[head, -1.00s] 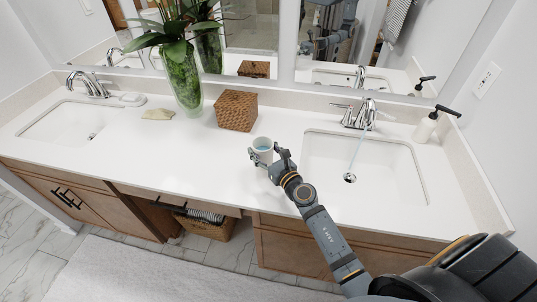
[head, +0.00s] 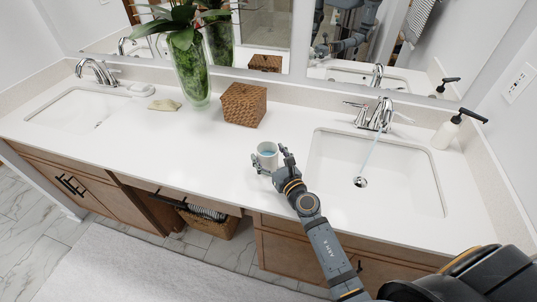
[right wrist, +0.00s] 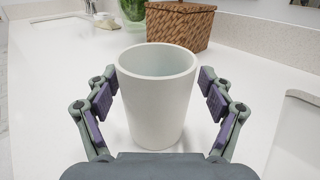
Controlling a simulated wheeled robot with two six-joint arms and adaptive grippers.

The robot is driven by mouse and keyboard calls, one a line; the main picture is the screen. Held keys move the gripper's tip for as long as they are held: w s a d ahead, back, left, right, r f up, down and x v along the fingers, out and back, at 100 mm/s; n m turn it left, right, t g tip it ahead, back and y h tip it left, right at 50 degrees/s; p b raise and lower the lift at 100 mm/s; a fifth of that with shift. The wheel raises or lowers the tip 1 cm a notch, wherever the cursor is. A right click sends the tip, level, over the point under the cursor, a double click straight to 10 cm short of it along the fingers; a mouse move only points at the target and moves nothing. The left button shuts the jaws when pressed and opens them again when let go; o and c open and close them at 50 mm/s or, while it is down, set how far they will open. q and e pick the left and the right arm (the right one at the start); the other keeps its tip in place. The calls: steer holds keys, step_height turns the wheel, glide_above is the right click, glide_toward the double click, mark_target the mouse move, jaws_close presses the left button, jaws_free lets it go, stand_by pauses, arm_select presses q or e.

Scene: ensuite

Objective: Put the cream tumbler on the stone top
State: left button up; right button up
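The cream tumbler (head: 267,153) stands upright on the white stone top (head: 150,138), left of the right-hand basin. It looks pale blue inside in the head view. My right gripper (head: 272,160) is around it. In the right wrist view the tumbler (right wrist: 157,100) is between the two fingers of the right gripper (right wrist: 160,98), with a small gap showing on each side, so the fingers look open. The tumbler's lowest part is close to the gripper's palm, which hides little of it. My left gripper is not in direct view.
The right basin (head: 400,185) has water running from its faucet (head: 378,115). A woven box (head: 244,104) stands behind the tumbler. The counter left of the tumbler is clear.

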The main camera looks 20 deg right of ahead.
steer(key=shift+s+a+r, duration=0.1)
steer(key=shift+a, duration=0.05)
steer(key=shift+r, duration=0.25)
steer(key=s+b, duration=0.1)
steer(key=s, duration=0.2)
steer(key=s+d+b, duration=0.1)
steer(key=s, duration=0.3)
steer(key=s+d, duration=0.1)
steer(key=s, duration=0.3)
steer(key=shift+s+d+f+b, duration=0.1)
steer(key=shift+f+b, duration=0.2)
steer(key=shift+b, duration=0.1)
steer(key=shift+s+r, duration=0.2)
steer(key=shift+s, duration=0.1)
